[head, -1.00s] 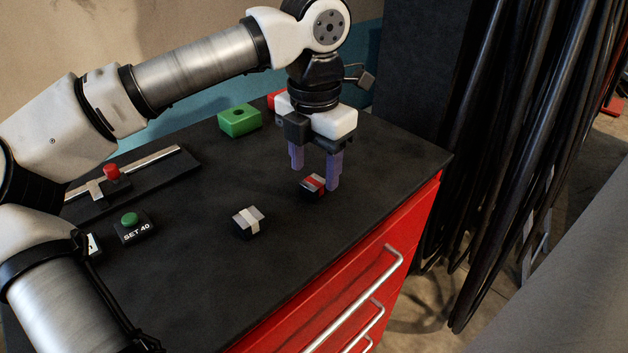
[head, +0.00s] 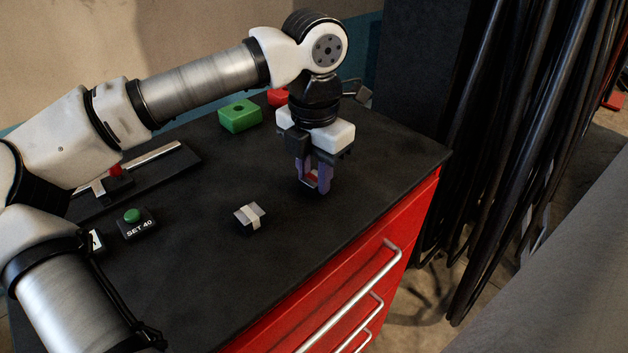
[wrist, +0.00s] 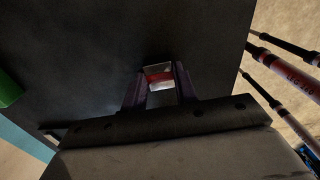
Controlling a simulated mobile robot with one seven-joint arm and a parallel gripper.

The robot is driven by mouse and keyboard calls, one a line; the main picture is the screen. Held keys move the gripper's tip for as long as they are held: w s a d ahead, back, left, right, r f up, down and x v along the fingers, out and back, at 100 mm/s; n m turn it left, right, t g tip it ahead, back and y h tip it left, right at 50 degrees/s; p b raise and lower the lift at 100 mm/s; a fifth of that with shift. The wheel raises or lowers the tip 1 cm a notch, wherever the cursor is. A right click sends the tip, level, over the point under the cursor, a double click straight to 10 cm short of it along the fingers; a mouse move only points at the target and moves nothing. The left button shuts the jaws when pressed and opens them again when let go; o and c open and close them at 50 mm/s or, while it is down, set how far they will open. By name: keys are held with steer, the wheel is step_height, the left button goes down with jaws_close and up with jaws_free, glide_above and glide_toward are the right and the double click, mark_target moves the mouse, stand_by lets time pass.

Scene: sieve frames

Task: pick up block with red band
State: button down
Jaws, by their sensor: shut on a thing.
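The block with the red band (head: 314,179) is between the purple fingers of my gripper (head: 314,183) on the right part of the dark cabinet top. In the wrist view the block (wrist: 159,75) shows its grey faces and red band between the fingertips (wrist: 160,85). My gripper points down and is shut on it. The fingers hide much of the block in the head view. I cannot tell whether its underside touches the top.
A block with a pale band (head: 249,217) sits left of my gripper, nearer the front. Green (head: 240,116) and red (head: 278,97) blocks stand at the back. A button box marked SET 40 (head: 136,224) and a rail fixture (head: 150,177) are at left. Black hoses (head: 510,150) hang at right.

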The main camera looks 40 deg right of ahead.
mark_target(314, 178)
steer(key=shift+r, duration=0.1)
step_height(314, 178, up, 20)
steer(key=shift+p, duration=0.45)
